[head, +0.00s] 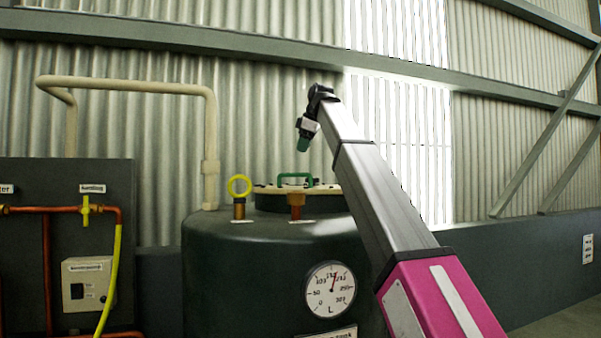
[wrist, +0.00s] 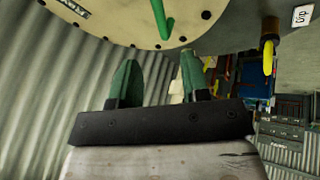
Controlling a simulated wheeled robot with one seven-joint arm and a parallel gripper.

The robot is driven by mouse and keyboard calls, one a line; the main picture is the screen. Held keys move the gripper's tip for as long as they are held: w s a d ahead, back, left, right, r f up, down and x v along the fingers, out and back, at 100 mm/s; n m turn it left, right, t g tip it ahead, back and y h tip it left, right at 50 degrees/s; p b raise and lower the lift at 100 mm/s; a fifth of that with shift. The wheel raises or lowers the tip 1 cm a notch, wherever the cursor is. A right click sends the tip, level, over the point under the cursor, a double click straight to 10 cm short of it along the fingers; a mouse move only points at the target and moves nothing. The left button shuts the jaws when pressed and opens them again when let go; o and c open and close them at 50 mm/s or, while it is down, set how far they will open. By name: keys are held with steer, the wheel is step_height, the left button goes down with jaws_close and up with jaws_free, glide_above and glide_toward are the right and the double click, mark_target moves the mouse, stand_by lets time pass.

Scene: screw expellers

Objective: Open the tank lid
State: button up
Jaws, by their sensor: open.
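The dark green tank (head: 230,265) stands in the middle of the head view. Its cream, bolted lid (head: 264,189) lies flat on top and looks closed. A green handle (head: 295,175) stands up from the lid. My gripper (head: 302,145) is above the handle, apart from it, with its green fingers pointing down. In the wrist view the two green fingers of my gripper (wrist: 160,75) are spread with nothing between them. The lid (wrist: 110,15) fills the top of that view, and its handle (wrist: 163,20) shows beyond the fingers, partly cut off by the edge.
A yellow ring on a brass fitting (head: 239,185) and an orange-brown fitting (head: 296,202) rise from the tank top near the lid. A cream pipe (head: 210,140) stands at the left. A round gauge (head: 330,288) is on the tank front. A corrugated wall stands behind.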

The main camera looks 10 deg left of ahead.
steer(key=x, duration=1)
steer(key=shift+a+f, duration=0.1)
steer(key=shift+f, duration=0.1)
jaws_close()
